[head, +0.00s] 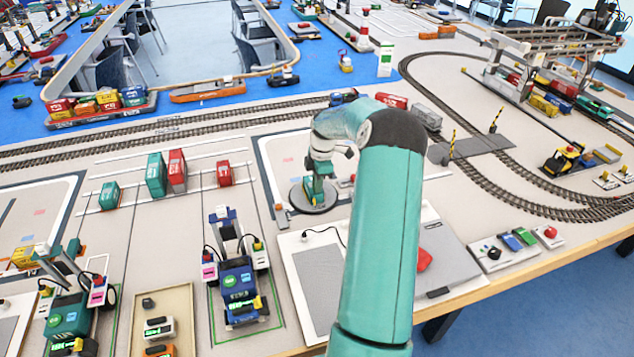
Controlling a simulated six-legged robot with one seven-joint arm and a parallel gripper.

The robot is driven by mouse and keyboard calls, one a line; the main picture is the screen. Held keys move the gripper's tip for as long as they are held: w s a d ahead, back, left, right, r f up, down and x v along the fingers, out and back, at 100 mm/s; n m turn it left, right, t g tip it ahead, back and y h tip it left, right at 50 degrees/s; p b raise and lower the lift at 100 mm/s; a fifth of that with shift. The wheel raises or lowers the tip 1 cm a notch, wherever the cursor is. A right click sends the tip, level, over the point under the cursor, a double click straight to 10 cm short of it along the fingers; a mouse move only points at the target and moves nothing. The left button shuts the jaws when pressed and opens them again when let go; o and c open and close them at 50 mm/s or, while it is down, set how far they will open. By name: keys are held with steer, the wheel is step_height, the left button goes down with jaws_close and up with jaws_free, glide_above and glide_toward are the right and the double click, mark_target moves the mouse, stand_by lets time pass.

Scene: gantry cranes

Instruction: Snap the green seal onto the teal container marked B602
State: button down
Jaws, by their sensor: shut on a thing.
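My teal and white arm reaches up from the bottom, and its end bends down to my gripper (320,172) near the middle. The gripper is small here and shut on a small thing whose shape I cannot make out. Below it is a dark round disc (315,208) with a teal and yellow piece on it. To the left, on white-lined slots, stand a tall teal container (156,175) and a shorter teal container (108,196). Their marks are too small to read, so I cannot tell which is B602. I cannot pick out the green seal for certain.
Red containers (177,171) and (225,174) stand beside the tall teal one. A blue crane vehicle (238,285) stands in front of them. A beige tray (160,310) holds small parts. Railway tracks (200,122) run behind. A flat panel (320,275) lies below the disc.

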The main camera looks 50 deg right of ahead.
steer(key=shift+f, duration=0.1)
steer(key=c, duration=0.9)
jaws_free()
steer(key=shift+r, duration=3.5)
